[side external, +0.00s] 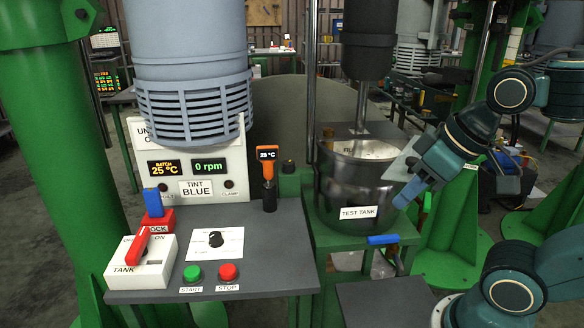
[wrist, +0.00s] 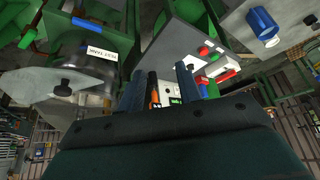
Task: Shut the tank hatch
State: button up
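The steel test tank (side external: 345,195) stands on a green stand right of the control desk, its top partly open. The tank hatch (side external: 402,160) is a grey plate with a dark knob, raised and tilted at the tank's right rim. It also shows at the left of the wrist view (wrist: 40,82), with its black knob facing the camera. My gripper (side external: 403,200) is just right of the tank, beside and in front of the hatch, pointing down-left. In the wrist view its fingers (wrist: 160,75) are apart with nothing held. I see no contact with the hatch.
A stirrer shaft (side external: 362,105) drops into the tank from a dark motor. A blue-handled valve (side external: 383,239) sticks out below the tank. The control desk (side external: 260,250) to the left carries buttons, a tank switch and an orange handheld gauge (side external: 267,163).

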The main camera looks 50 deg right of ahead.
jog(key=shift+o, duration=1.4)
jog(key=shift+w+d+r, duration=0.15)
jog(key=shift+d, duration=0.05)
notch_tip(320, 180, up, 8)
jog(key=m+g+h, duration=0.2)
jog(key=m+h, duration=0.1)
jog(key=m, duration=0.5)
send_over(413, 159)
jog(key=s+a, duration=0.4)
jog(key=s, duration=0.1)
jog(key=shift+w+d+r, duration=0.15)
jog(key=shift+w, duration=0.05)
jog(key=x, duration=1.3)
jog(key=shift+f, duration=0.45)
grip_shut()
